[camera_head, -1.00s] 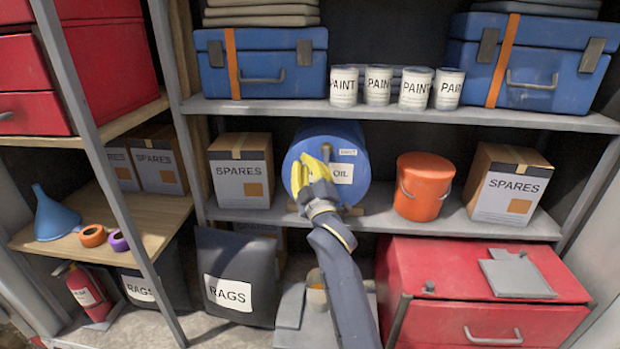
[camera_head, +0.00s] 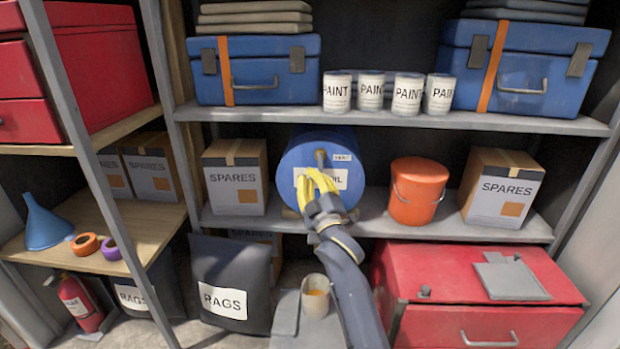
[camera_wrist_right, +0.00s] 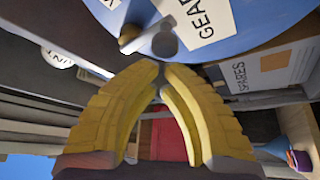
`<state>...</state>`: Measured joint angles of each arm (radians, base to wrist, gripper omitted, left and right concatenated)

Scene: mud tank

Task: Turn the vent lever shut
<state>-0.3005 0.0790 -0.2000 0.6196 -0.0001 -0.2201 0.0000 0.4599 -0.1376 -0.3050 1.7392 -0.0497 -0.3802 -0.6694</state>
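A blue drum (camera_head: 298,160) lies on its side on the middle shelf, its round end facing me. A short brownish-grey vent lever (camera_head: 321,158) stands near upright on the upper face, left of a small VENT label (camera_head: 343,157). My right gripper (camera_head: 317,176) is just below the lever, its yellow fingers covering part of the drum's large label. In the right wrist view, the fingertips (camera_wrist_right: 164,72) meet with nothing visible between them. The lever (camera_wrist_right: 164,43) appears just beyond the tips; whether they touch it is unclear. My left gripper is not in view.
A SPARES box (camera_head: 235,178) stands left of the drum and an orange bucket (camera_head: 417,190) stands right of it. Paint cans (camera_head: 371,92) line the shelf above. A red chest (camera_head: 470,270) and a cup (camera_head: 315,296) are below.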

